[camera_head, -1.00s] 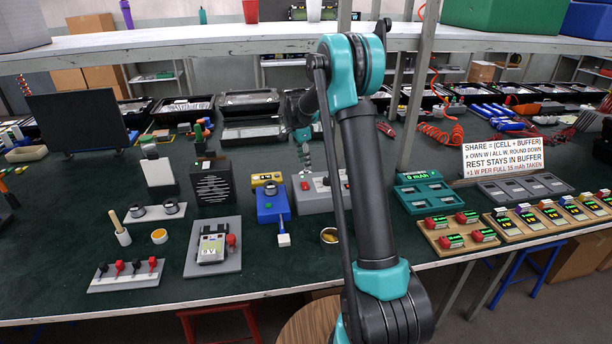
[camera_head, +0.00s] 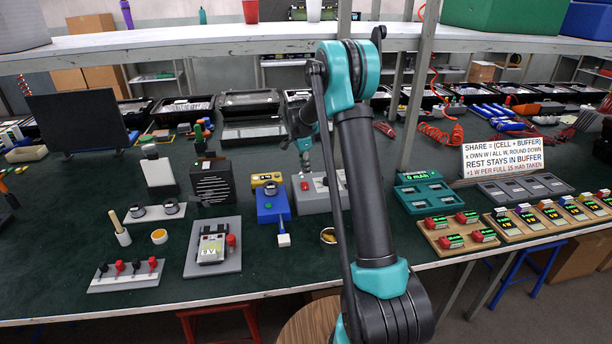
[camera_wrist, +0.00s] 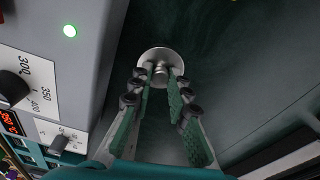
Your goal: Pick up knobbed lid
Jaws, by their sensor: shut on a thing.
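The knobbed lid (camera_wrist: 172,54) is a small silvery round disc with a short knob in its middle. It shows at the top middle of the wrist view, at the tips of my gripper (camera_wrist: 160,78). The two green-padded fingers are closed in on the knob from both sides. In the head view my gripper (camera_head: 305,158) is small and partly hidden, behind a grey box. I cannot make out the lid in that view.
A grey instrument box (camera_wrist: 75,35) with a green light and black dials stands close left of my gripper. It also shows in the head view (camera_head: 313,204). A blue device (camera_head: 272,206) stands left of it. Dark green bench top lies below the lid.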

